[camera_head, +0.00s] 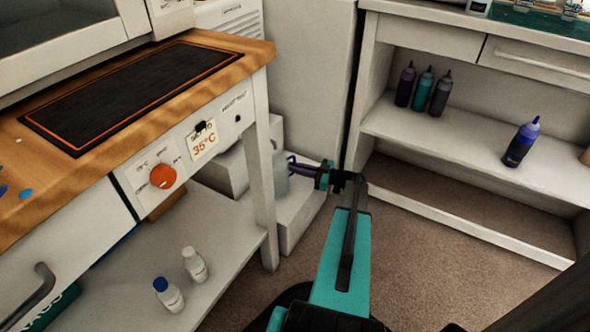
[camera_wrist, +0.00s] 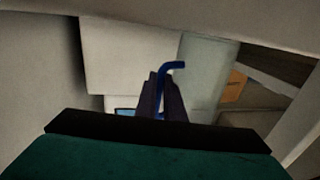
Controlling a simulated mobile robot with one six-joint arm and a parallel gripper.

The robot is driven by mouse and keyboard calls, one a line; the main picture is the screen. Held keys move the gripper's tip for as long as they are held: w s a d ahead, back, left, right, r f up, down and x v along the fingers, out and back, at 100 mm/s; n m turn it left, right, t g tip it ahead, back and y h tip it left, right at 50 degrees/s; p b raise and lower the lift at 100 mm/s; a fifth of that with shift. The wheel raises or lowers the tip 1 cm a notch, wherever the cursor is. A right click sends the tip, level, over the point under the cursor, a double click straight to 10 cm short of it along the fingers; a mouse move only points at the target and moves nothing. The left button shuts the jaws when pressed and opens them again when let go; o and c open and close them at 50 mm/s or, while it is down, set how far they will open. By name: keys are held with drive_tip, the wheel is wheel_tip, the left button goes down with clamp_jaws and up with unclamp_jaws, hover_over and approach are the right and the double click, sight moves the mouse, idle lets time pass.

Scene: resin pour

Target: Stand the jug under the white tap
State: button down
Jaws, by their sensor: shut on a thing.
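The jug (camera_head: 281,178) is a pale grey, see-through vessel just right of the bench's front leg in the head view. In the wrist view its pale body (camera_wrist: 207,72) shows right of the fingers, with a blue handle (camera_wrist: 174,66) between them. My gripper (camera_head: 296,166) is shut on this handle; its dark fingers also show in the wrist view (camera_wrist: 160,97). The jug looks upright, low over or on a white block; I cannot tell if it touches. I cannot make out the white tap in either view.
A wooden-topped bench (camera_head: 235,52) with a leg (camera_head: 262,200) stands close left of the jug. The white block (camera_head: 300,215) lies below it. Right is an open shelf unit (camera_head: 450,140) with several bottles. Two small bottles (camera_head: 195,264) stand on the bench's lower shelf. Carpet in front is clear.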

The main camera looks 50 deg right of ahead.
drive_tip(key=c, duration=1.9)
unclamp_jaws()
drive_tip(key=shift+o, duration=0.2)
drive_tip(key=shift+s+d+r, duration=0.1)
drive_tip(key=shift+s+d, duration=0.2)
drive_tip(key=shift+s, duration=0.3)
drive_tip(key=p+v, duration=0.3)
drive_tip(key=v, duration=0.7)
drive_tip(key=shift+s+p, duration=0.35)
drive_tip(key=shift+d, duration=0.1)
